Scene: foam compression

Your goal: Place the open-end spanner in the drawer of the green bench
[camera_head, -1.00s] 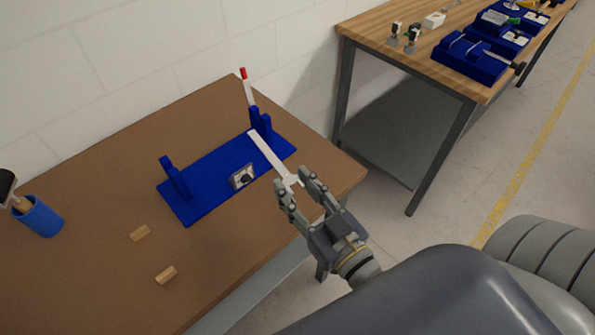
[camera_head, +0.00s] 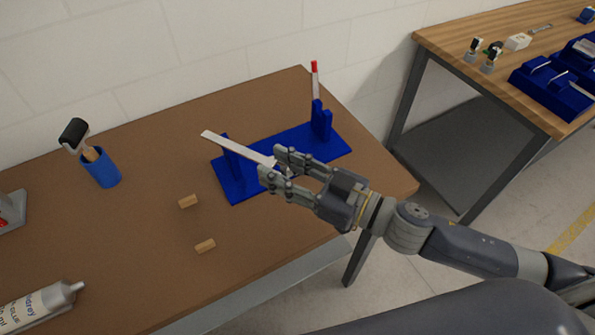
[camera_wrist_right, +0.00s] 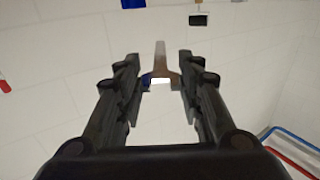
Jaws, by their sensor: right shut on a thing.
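My right gripper (camera_head: 272,166) is shut on the open-end spanner (camera_head: 236,147), a long, flat, pale bar, and holds it by one end. The spanner points to the upper left, in front of part of a blue stand (camera_head: 293,143) on a brown-topped bench (camera_head: 130,235). In the right wrist view the spanner (camera_wrist_right: 161,57) runs away from between the fingers, its forked end nearest me. I cannot tell its exact height above the stand. My left gripper is not in view. No green bench or drawer shows.
A blue cup (camera_head: 101,170) with a black-headed tool stands at the left. A wood-topped table (camera_head: 455,52) with blue fixtures stands at the upper right, beyond a gap.

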